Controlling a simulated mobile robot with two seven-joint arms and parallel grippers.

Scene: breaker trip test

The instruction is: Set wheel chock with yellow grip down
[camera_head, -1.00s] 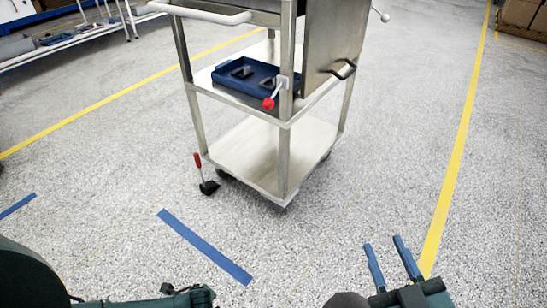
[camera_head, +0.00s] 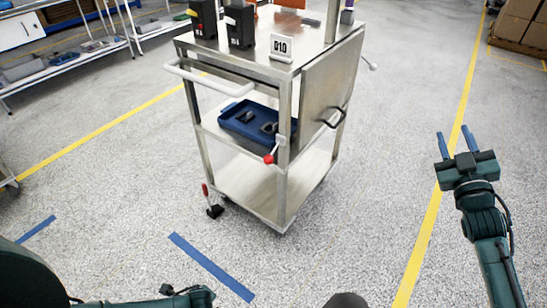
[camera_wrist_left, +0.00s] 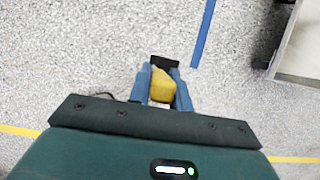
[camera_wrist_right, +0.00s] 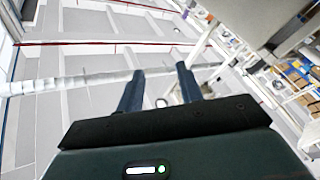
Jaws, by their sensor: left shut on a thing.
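My left gripper (camera_wrist_left: 161,88) is shut on the yellow grip (camera_wrist_left: 162,88) of a wheel chock, in the left wrist view. The chock's black body (camera_wrist_left: 165,61) shows just beyond the fingertips, over speckled floor; I cannot tell if it touches the floor. In the head view only part of my left arm shows at the bottom left; its gripper and the chock are out of view. My right gripper (camera_head: 456,140) is open and empty, right of the steel cart (camera_head: 262,178); its fingers also show in the right wrist view (camera_wrist_right: 158,88).
A red-handled black chock (camera_head: 213,206) stands on the floor by the cart's near left wheel. The cart carries a blue tray (camera_head: 238,130), black boxes (camera_head: 240,27) and a D10 sign (camera_head: 282,46). Blue tape (camera_head: 210,266) marks the floor. Open floor lies around the cart.

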